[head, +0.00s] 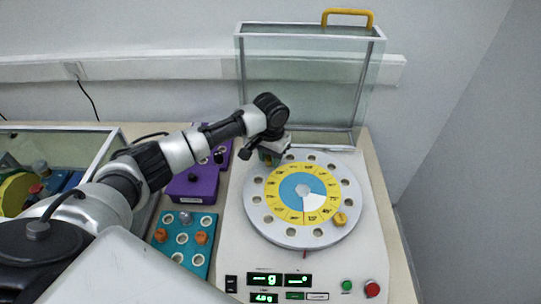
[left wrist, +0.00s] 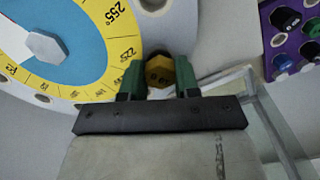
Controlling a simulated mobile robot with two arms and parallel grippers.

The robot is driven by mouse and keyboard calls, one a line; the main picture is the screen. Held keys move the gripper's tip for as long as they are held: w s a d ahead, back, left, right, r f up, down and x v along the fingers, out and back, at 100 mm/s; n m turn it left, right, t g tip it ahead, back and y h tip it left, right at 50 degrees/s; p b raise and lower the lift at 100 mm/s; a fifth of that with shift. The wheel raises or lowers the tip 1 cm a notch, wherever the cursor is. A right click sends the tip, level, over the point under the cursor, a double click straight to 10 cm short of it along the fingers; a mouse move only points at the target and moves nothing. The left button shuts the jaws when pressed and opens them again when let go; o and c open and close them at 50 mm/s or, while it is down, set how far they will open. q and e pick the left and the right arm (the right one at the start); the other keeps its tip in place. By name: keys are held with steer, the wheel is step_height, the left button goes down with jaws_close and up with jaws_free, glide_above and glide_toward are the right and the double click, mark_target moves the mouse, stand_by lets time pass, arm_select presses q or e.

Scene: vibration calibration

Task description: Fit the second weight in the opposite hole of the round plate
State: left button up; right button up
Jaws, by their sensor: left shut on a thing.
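The round plate (head: 257,222) is a light grey disc with a ring of holes, a yellow degree scale and a blue centre. One brass weight (head: 340,219) sits at a hole on its lower right. My left gripper (head: 270,156) is over the plate's upper-left rim. In the left wrist view its green fingers (left wrist: 160,80) are shut on a second brass hex weight (left wrist: 160,70), beside the yellow scale near 225°. Whether this weight is in a hole or above it, I cannot tell. The plate also shows there (left wrist: 110,20). My right gripper is not in view.
A clear cover (head: 310,85) with a yellow handle stands open behind the plate. Purple blocks (head: 193,188) and a teal tray (head: 184,252) with orange pieces lie left of the machine. Displays (head: 265,279) and a red button (head: 372,288) are at its front. A glass case (head: 62,145) stands far left.

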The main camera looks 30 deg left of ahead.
arm_select(q)
steer(key=shift+f, duration=0.7)
steer(key=o, duration=1)
steer(key=shift+c, duration=0.2)
steer(key=shift+r, duration=0.1)
step_height(320, 180, up, 11)
steer(key=b, duration=0.2)
steer(key=shift+f, duration=0.2)
